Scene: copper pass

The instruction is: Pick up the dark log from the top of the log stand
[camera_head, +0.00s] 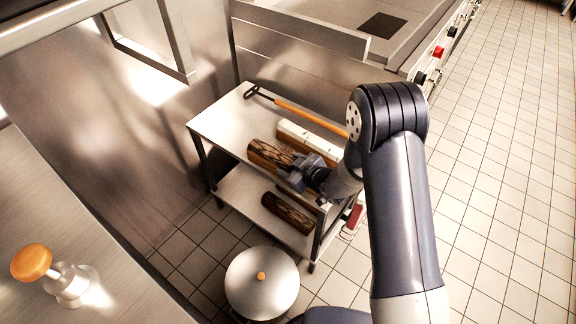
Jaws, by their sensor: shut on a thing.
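The log stand (215,123) is a pale two-level table with dark legs, in the middle of the head view. A dark brown log (266,154) with a cracked pattern and a lighter brown end is at its top. My gripper (293,176) is shut on this dark log toward its right end. The gripper and wrist hide part of the log. I cannot tell whether the log touches the top or is slightly raised.
A pale log (309,138) lies just behind the dark one, near a wooden-handled poker (300,115). Another dark log (288,212) lies on the lower shelf. A round lidded pot (262,284) stands in front. A metal counter (60,210) is at left. Tiled floor is clear at right.

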